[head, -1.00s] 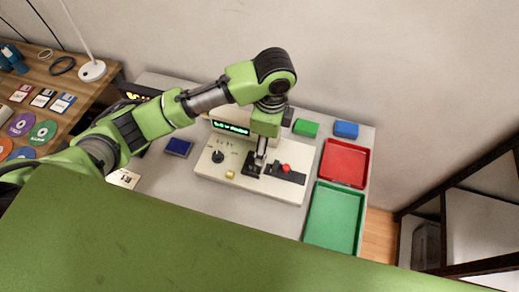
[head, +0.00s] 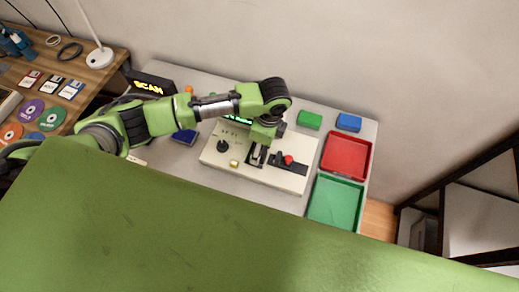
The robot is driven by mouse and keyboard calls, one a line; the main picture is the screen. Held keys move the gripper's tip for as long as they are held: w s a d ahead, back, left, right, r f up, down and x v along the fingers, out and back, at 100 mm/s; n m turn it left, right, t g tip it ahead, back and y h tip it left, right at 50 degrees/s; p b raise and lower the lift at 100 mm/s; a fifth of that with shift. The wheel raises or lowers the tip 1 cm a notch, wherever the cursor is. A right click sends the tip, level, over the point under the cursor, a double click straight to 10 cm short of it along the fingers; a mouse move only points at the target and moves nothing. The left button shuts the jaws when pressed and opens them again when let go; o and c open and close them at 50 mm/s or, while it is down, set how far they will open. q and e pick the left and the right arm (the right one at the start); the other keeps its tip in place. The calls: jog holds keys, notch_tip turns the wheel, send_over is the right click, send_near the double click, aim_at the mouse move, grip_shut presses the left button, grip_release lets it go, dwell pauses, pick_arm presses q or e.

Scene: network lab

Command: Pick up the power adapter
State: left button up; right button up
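I cannot pick out the power adapter for sure. A blue block (head: 184,137) lies left of the beige console, and a green block (head: 309,120) and another blue block (head: 348,122) lie behind it on the right. My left gripper (head: 257,155) points down over the middle of the beige console (head: 222,158), by its black slotted part. Its fingers are too small to show whether they are open or shut. My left arm hides part of the table behind the console and part of the console's green-lit display. My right gripper is not in view.
A red tray (head: 345,158) and a green tray (head: 335,202) stand at the right of the grey table. A red knob (head: 288,160) sticks up from the console. A black SCAN display (head: 150,86) stands back left. A wooden desk (head: 100,75) with discs is at left.

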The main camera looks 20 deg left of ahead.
pick_arm(q)
jog(key=shift+a+f, duration=0.2)
jog(key=shift+f, duration=0.95)
jog(key=c, duration=1.3)
